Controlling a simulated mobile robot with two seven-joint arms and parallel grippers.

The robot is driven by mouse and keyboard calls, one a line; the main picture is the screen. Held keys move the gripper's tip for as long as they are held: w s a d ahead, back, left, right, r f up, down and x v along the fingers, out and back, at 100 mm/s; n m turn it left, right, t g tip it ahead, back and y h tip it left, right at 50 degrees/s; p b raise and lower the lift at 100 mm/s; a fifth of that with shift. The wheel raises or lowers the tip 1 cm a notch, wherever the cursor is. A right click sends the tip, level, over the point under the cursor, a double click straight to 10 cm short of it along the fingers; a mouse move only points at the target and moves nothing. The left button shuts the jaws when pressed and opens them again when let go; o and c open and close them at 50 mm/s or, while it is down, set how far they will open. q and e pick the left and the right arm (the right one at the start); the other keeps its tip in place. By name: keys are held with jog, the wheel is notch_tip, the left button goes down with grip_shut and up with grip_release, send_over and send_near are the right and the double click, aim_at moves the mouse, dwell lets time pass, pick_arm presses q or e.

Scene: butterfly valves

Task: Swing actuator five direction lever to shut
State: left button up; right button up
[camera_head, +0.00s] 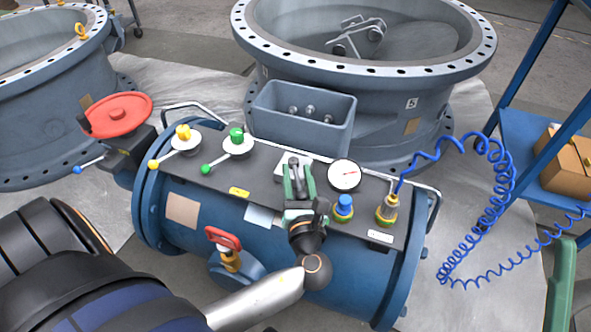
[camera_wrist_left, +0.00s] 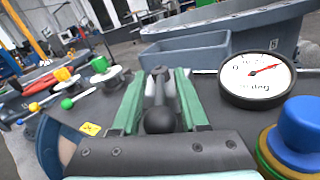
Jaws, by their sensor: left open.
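Actuator five's blue cylinder (camera_head: 185,240) lies in front of the valve marked 5, with a dark control panel (camera_head: 268,190) on top. The direction lever (camera_head: 294,167) is a dark lever on a pale plate on the panel. In the left wrist view the lever (camera_wrist_left: 159,95) points toward the camera, ending in a round black knob (camera_wrist_left: 160,120). My left gripper (camera_head: 298,182) is open, its green fingers on either side of the lever; the wrist view shows the fingers (camera_wrist_left: 159,103) with gaps to the lever.
Yellow (camera_head: 182,137) and green (camera_head: 236,140) valve handles stand left. A grey bin (camera_head: 303,115) is behind.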

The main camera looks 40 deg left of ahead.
dwell(0.3)
pick_arm(q)
grip_shut()
dwell(1.3)
